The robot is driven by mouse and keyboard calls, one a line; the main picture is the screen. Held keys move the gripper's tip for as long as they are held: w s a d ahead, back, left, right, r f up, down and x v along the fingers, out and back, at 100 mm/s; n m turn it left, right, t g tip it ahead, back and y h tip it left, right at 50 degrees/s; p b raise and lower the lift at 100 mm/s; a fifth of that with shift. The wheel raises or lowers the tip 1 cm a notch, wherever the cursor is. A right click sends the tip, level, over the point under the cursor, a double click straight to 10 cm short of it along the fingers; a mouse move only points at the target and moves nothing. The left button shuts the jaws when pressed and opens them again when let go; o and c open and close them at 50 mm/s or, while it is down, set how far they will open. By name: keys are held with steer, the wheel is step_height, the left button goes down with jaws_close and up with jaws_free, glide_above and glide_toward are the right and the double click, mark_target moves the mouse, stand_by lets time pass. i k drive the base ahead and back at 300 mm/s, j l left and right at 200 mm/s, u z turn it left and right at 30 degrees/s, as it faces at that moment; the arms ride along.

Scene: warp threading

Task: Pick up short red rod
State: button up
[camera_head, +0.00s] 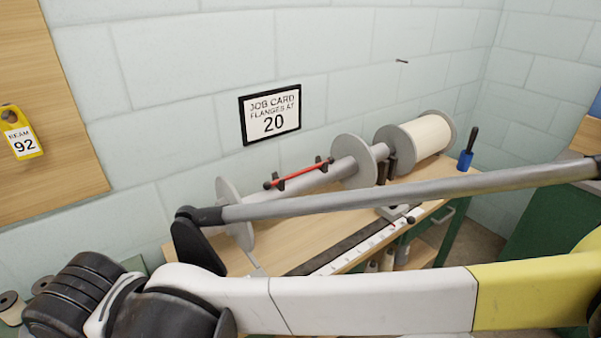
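The short red rod (300,174) has dark end knobs and lies slightly tilted across two dark holders at the back of the workbench. In the picture it appears just above the grey barrel between two flange discs; I cannot tell whether the holders are fixed to the wall. My arm crosses the front of the view, with its grey tube passing below the rod in the picture. My gripper's fingertips do not show.
A job card (271,115) reading 20 hangs on the wall. A yellow tag (20,138) reads 92.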

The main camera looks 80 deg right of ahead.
mark_target(268, 185)
steer(key=z, duration=2.65)
steer(key=u, duration=2.7)
steer(key=z, duration=2.7)
steer(key=i+l+u, duration=0.1)
steer(key=u, duration=0.2)
